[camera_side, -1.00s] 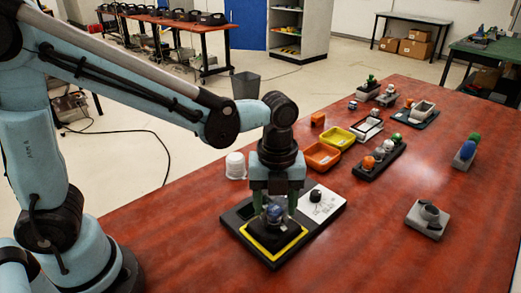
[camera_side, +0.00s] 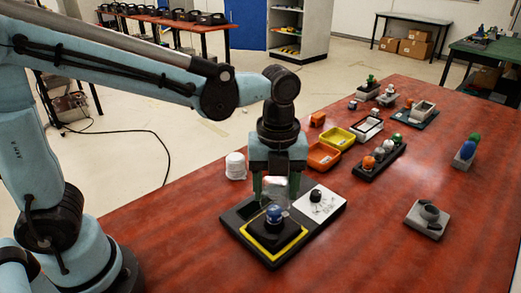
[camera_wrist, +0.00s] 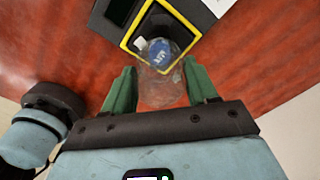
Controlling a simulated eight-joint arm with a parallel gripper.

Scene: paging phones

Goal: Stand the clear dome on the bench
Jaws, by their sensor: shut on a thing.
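My gripper (camera_side: 276,190) is shut on the clear dome (camera_side: 274,188), with a green finger on each side of it. The dome is see-through and hangs above a blue ball (camera_side: 274,213), which sits on a black block inside a yellow-edged square on a black base (camera_side: 234,217). In the wrist view the dome (camera_wrist: 160,92) shows faintly between the green fingers, and the blue ball (camera_wrist: 160,52) appears at its far end. The red-brown bench (camera_side: 370,235) lies under everything.
A white card (camera_side: 322,206) with a black knob is right of the yellow square. A white ribbed tub (camera_side: 236,166) stands behind left. Orange (camera_side: 321,157) and yellow (camera_side: 338,138) trays and a black rack of balls (camera_side: 362,172) are further back. The bench's front right is mostly clear.

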